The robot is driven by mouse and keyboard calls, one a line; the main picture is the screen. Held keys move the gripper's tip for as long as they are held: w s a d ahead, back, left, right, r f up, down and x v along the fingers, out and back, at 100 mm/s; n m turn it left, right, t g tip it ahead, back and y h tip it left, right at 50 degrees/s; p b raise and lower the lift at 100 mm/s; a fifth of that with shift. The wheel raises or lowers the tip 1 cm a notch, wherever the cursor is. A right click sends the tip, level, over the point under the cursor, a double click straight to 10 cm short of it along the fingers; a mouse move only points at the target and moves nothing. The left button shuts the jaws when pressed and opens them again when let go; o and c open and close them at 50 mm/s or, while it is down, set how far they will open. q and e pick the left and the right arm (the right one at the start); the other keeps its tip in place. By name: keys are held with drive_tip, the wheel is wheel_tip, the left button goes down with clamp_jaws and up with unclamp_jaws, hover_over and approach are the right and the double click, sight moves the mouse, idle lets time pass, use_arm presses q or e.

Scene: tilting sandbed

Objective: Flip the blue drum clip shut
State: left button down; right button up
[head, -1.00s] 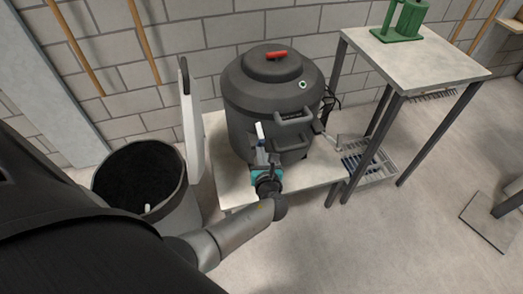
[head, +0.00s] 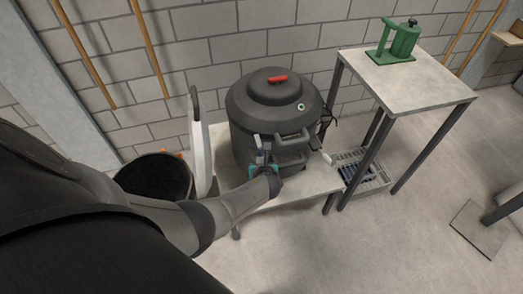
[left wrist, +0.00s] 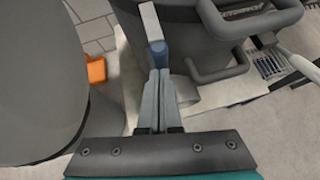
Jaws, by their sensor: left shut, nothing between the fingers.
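The dark grey drum (head: 262,122) stands on a low pale table, with a red handle on its lid. The blue drum clip (left wrist: 157,52) is on the drum's front side, with a pale grey lever (left wrist: 149,22) standing up from it. My left gripper (left wrist: 158,78) is shut and empty, its fingertips just below the clip's blue part; whether they touch it I cannot tell. In the head view the left gripper (head: 262,163) is at the drum's front and partly hides the clip. My right gripper is not in view.
Dark handles (head: 293,143) stick out right of the clip. A pale lever (head: 325,157) sits at the drum's right. A dark bin (head: 155,180) and an upright pale panel (head: 200,150) stand left. A taller table (head: 410,82) holds a green device (head: 398,42).

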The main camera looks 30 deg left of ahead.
use_arm(q)
drive_tip(key=shift+w+a+r+h+p, duration=0.3)
drive_tip(key=shift+w+a+r+p, duration=0.1)
drive_tip(key=shift+w+a, duration=0.15)
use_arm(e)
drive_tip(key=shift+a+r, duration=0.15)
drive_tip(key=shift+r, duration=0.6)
use_arm(q)
drive_tip(key=shift+a, duration=0.1)
drive_tip(key=shift+w+a+r, duration=0.15)
drive_tip(key=shift+r, duration=0.1)
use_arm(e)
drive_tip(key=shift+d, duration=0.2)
